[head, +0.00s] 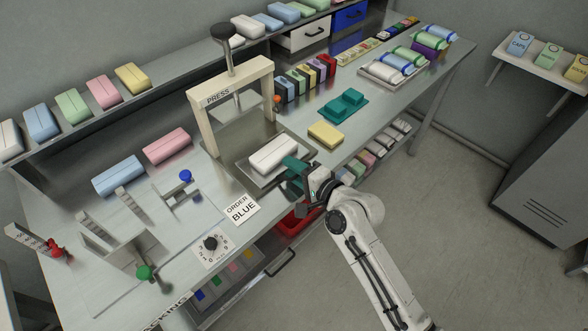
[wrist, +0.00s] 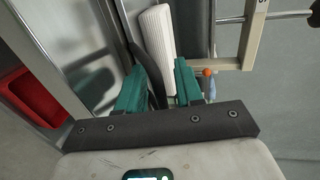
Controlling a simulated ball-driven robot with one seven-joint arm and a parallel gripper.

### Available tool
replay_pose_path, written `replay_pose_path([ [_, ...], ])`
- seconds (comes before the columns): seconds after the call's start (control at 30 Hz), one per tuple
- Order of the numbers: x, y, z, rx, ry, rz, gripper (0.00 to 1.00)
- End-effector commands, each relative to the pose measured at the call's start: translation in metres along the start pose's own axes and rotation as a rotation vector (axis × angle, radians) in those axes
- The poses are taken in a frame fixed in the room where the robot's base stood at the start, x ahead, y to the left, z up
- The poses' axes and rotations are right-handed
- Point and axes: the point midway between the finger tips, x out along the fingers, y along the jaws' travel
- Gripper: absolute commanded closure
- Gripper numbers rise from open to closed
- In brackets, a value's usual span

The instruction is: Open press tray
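The press (head: 230,95) is a cream frame labelled PRESS with a black knob on a rod above it. Its metal press tray (head: 262,176) lies at the foot of the frame and bears a white wrapped pack (head: 273,153). My gripper (head: 296,168), with teal fingers, is at the tray's front right edge. In the wrist view my gripper (wrist: 160,88) has its fingers apart, with a dark curved bar (wrist: 151,72) between them, nearer the left finger. The white pack (wrist: 157,42) shows just beyond. Whether the fingers touch the bar cannot be told.
A yellow pack (head: 325,134) and a teal block tray (head: 344,105) lie right of the press. Blue and pink packs (head: 167,145) lie left. An ORDER BLUE card (head: 241,208) and a dial (head: 211,243) are in front. A red bin (head: 296,222) hangs below the table edge.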

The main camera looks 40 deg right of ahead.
Motion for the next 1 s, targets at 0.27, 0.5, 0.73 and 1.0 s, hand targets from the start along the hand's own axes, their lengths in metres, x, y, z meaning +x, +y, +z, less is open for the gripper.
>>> replay_pose_path([
  [0.27, -0.027, 0.002, -0.001, -0.001, 0.002, 0.001, 0.64],
  [0.5, -0.073, 0.003, 0.0, 0.0, 0.001, 0.003, 0.64],
  [0.73, -0.102, 0.002, 0.0, 0.001, 0.0, 0.001, 0.64],
  [1.0, -0.108, 0.0, 0.0, -0.001, 0.0, 0.0, 0.64],
])
